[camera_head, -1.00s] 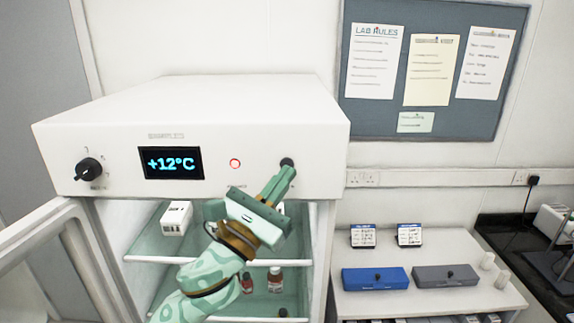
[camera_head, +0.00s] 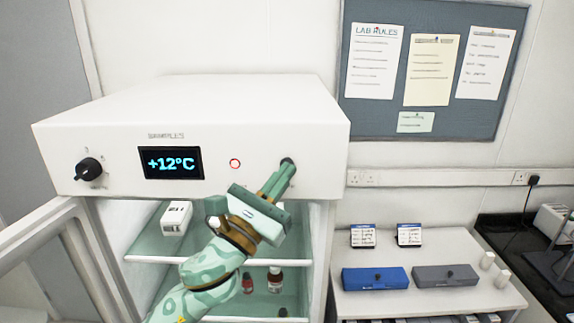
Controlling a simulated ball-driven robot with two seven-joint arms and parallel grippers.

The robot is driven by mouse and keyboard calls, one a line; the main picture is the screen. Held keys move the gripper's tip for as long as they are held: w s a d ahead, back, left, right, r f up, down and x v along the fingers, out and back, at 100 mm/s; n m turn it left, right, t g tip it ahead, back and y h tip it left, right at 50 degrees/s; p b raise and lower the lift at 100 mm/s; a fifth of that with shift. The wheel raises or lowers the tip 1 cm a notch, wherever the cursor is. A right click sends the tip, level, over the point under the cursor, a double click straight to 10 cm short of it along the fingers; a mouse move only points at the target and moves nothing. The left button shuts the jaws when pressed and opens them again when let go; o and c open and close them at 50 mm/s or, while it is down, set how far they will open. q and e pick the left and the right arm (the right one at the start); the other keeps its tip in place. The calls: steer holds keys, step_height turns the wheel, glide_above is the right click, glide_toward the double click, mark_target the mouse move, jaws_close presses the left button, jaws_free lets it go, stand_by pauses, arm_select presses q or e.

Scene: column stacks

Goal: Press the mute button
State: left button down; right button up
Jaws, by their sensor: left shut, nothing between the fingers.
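The white sample fridge (camera_head: 225,97) has a front panel with a +12°C display (camera_head: 171,163), a black knob (camera_head: 88,169) and a round indicator light (camera_head: 235,164) with a red rim. The dark round mute button sits at the panel's right end and is now largely hidden behind my fingertips. My left gripper (camera_head: 285,168) is shut and empty, its tips at the button's spot. I cannot tell how far the button is pushed in. My right gripper is not in view.
The fridge door (camera_head: 40,238) stands open at the left. Inside, a white box (camera_head: 176,218) is on the upper shelf and small bottles (camera_head: 274,279) are lower down. A side table (camera_head: 432,302) with a blue case (camera_head: 375,279) and a grey case (camera_head: 445,276) stands at the right.

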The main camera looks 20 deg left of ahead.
arm_select(q)
steer(key=shift+w+a, duration=0.1)
steer(key=shift+w, duration=0.15)
steer(key=shift+s, duration=0.15)
stand_by(0.5)
steer(key=shift+s+d, duration=0.2)
steer(key=shift+s, duration=0.4)
steer(key=s, duration=0.2)
steer(key=s+d+p, duration=0.1)
steer(key=s, duration=0.1)
steer(key=shift+s+d, duration=0.2)
steer(key=shift+s, duration=0.2)
stand_by(0.4)
